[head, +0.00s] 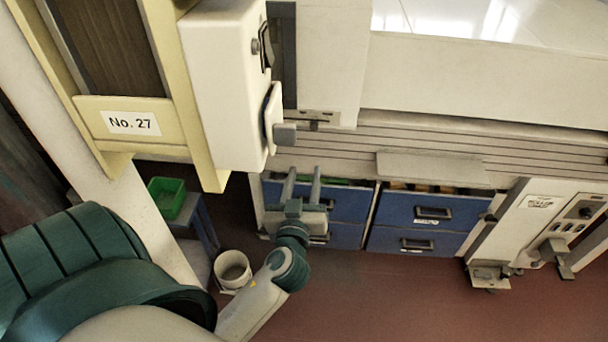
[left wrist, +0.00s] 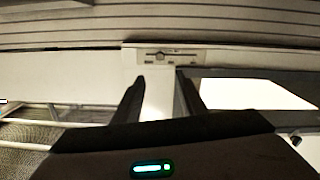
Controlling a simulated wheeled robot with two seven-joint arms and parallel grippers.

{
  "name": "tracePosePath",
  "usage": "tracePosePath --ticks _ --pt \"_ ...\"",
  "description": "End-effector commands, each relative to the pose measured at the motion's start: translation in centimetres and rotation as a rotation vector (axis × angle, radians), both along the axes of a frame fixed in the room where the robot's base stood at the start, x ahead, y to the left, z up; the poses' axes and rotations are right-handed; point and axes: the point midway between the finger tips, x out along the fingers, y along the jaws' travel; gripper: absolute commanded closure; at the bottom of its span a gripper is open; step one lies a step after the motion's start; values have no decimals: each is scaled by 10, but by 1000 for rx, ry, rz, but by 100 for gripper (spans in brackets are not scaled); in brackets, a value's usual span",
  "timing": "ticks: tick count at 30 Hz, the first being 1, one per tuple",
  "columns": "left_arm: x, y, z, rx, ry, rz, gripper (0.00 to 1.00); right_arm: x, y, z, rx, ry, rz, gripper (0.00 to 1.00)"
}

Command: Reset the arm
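My left arm (head: 262,298) comes in from the bottom left and reaches up over the red-brown floor. My left gripper (head: 303,180) points up the picture, in front of blue drawers and just below a pale ledge. Its two fingers stand apart with nothing seen between them. In the left wrist view the gripper (left wrist: 160,98) also shows two dark fingers apart, with a pale upright surface beyond the gap. My right arm and gripper are not in view.
A white box with a grey knob (head: 284,134) hangs just above the left gripper, on a cream frame labelled No. 27 (head: 131,123). Blue drawers (head: 419,212) stand behind. A green bin (head: 168,197) and white bucket (head: 232,269) are left. Floor at lower right is clear.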

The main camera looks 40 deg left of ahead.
Motion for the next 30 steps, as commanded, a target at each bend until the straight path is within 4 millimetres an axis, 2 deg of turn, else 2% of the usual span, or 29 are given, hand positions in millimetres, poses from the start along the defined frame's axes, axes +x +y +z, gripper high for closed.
tracePosePath --ticks 13,17,20,23,26,30 --pt "1 0 -1 -1 3 -1 62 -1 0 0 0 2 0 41" --pt "4 -4 -15 2 32 -15 62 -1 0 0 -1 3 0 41" --pt "9 -10 -39 9 86 -42 62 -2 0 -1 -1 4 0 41" --pt "14 -21 -78 20 171 -86 62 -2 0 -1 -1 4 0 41" --pt "16 -35 -130 29 278 -148 62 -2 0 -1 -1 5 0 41" --pt "8 -60 -214 39 441 -252 62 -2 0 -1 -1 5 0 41"
